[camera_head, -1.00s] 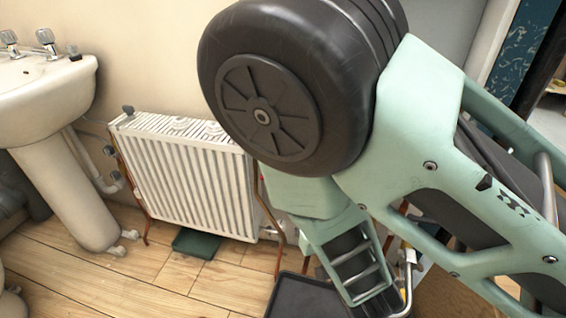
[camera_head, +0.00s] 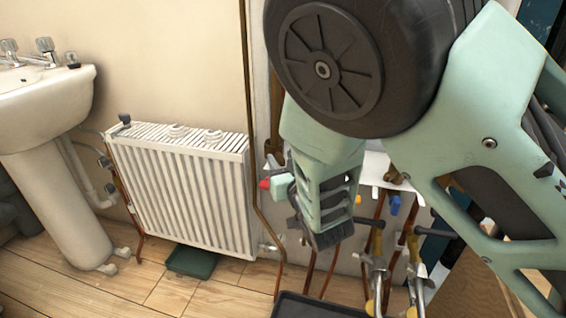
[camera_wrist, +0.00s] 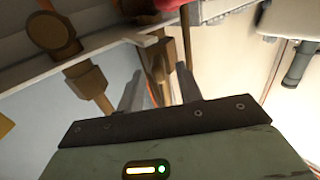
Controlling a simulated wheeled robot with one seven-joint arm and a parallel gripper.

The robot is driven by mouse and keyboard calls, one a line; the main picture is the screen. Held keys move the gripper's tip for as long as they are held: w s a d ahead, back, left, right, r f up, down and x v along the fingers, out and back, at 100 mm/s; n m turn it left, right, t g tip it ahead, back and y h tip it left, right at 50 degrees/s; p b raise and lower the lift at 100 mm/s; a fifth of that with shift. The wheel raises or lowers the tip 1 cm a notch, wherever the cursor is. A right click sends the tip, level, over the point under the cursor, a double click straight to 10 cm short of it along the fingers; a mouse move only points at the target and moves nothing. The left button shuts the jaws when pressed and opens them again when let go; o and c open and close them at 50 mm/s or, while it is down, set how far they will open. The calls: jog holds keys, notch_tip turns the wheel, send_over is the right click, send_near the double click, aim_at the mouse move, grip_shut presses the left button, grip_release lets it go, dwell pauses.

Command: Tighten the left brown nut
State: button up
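A red-topped brown pipe stands behind the fingertips. A large brown round fitting (camera_wrist: 52,36) and a brown nut-like piece (camera_wrist: 90,82) below it are to the left of the fingers, apart from them. I cannot tell which one is the left brown nut. In the head view my arm's end is in front of the wall pipework and hides part of it. A brown fitting (camera_head: 273,147) shows just left of it. The fingertips are not clear there.
A white radiator (camera_head: 185,190) is left of my arm, with a green tray (camera_head: 192,262) under it. A sink (camera_head: 45,110) stands at the far left. Copper pipes and brass valves (camera_head: 376,265) stand at the lower right. A dark tray (camera_head: 310,305) is on the floor.

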jog(key=shift+w, duration=0.15)
grip_shut()
